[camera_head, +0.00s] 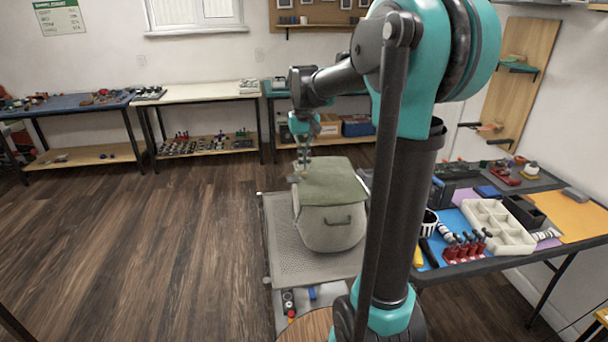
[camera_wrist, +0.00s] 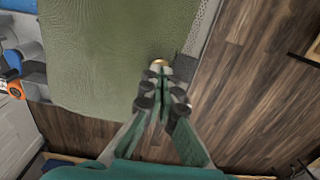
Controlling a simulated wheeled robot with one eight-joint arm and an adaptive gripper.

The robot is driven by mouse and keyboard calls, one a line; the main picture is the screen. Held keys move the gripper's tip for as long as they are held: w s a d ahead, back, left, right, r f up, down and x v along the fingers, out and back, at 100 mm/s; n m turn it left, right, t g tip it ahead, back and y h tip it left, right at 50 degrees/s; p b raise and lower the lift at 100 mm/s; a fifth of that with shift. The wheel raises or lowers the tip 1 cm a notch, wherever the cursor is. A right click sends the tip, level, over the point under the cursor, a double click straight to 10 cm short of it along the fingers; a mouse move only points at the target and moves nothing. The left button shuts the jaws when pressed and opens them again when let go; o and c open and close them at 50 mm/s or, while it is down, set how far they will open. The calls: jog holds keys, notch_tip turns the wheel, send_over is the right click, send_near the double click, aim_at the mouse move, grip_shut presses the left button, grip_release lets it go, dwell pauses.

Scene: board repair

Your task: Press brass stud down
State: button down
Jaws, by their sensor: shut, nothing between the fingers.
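A bag with a green flap (camera_head: 335,187) and a grey-beige body (camera_head: 335,240) stands on a cart. The flap (camera_wrist: 100,60) also fills the upper left of the wrist view. A small brass stud (camera_wrist: 159,62) shows near the flap's right edge in the wrist view, partly hidden by the fingertips. My gripper (camera_wrist: 158,74) is shut and empty, with its tips right at the stud. I cannot tell whether they touch it. In the head view my gripper (camera_head: 303,171) points down over the bag's left side.
The bag rests on a grey mesh cart top (camera_head: 278,240). A workbench at the right holds a white divided tray (camera_head: 497,228) and red tool holders (camera_head: 465,250). Benches line the back wall. The wooden floor at left is clear.

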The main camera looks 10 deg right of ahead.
jog(key=shift+f, duration=1.5)
dwell(1.1)
jog(key=shift+r, duration=4.05)
